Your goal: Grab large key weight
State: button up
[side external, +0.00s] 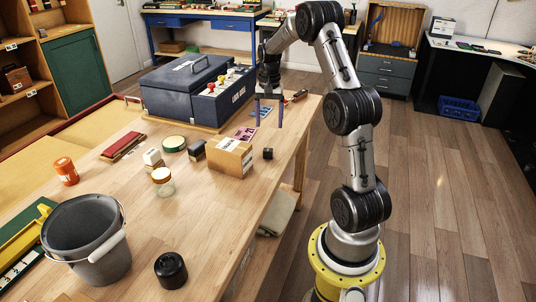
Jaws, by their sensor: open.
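My gripper (269,126) is open and empty, fingers pointing down, over the far right part of the wooden table. No thing in view is clearly labelled as the large key weight. A black, squat cylinder with a narrower top (171,270) stands upright at the near edge of the table, far from my gripper. A small black block (267,153) lies near the right edge, beside a cardboard box and nearer the camera than my gripper. I cannot tell which of these, if either, is the large key weight.
A dark blue case (180,97) stands behind and left of my gripper. A grey bucket (88,245) stands near left. The near right tabletop (215,225) is clear.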

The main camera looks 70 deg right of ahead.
aim_at(268, 149)
jog(key=f, duration=1.2)
jog(key=shift+w+f, duration=0.2)
jog(key=shift+f, duration=0.2)
jog(key=shift+c, duration=0.3)
jog(key=shift+r, duration=0.1)
grip_shut()
